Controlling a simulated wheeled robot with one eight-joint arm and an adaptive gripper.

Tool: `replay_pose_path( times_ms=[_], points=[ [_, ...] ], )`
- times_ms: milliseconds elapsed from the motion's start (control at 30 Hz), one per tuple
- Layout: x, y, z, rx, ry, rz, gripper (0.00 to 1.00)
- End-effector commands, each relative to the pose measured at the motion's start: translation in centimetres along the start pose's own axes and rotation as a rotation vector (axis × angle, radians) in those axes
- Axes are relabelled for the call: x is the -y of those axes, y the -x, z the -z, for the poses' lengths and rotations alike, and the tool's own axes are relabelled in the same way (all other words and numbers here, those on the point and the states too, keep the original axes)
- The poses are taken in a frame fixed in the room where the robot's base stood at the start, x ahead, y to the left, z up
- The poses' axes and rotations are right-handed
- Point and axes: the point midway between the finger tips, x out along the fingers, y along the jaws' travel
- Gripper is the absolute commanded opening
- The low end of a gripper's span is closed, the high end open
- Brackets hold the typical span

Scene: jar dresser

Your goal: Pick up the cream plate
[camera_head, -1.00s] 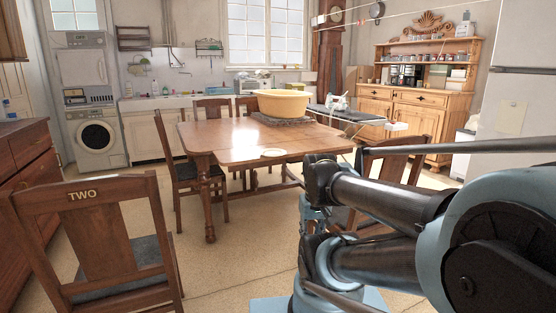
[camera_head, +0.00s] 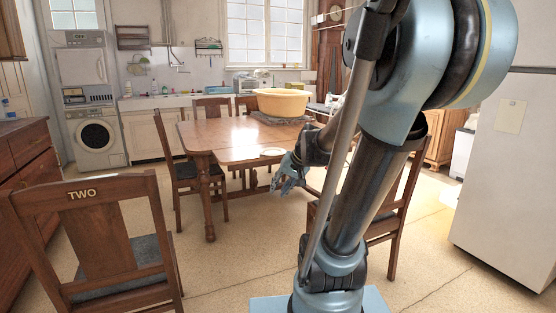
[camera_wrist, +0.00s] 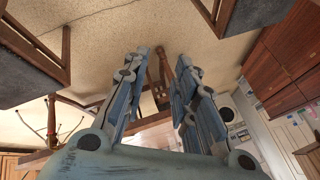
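The cream plate (camera_head: 273,152) lies flat on the wooden table (camera_head: 225,138), near its front edge, in the head view. My gripper (camera_head: 284,178) is in front of the table edge, a little below and to the right of the plate in the picture. In the wrist view my gripper (camera_wrist: 160,85) has its two fingers spread apart with nothing between them. The plate cannot be made out in the wrist view.
A yellow tub (camera_head: 281,101) stands on a dark mat (camera_head: 276,118) on the table. A chair marked TWO (camera_head: 95,220) is at the front left. Another chair (camera_head: 396,205) stands behind my arm. Open floor (camera_head: 225,265) lies before the table.

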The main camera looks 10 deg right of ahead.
Motion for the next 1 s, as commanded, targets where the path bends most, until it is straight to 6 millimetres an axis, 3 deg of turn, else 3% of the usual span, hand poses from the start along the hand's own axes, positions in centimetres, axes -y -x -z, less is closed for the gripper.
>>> replay_pose_path(
  times_ms=[100, 500, 767, 1000],
  points=[
    [1.2, -1.1, 3.9, -0.048, -0.042, 0.064, 0.26],
    [3.5, -5.1, 16.2, -0.214, -0.201, 0.271, 0.26],
    [3.2, -8.2, 23.6, -0.321, -0.321, 0.396, 0.26],
    [1.6, -11.4, 29.7, -0.417, -0.44, 0.504, 0.26]
  ],
)
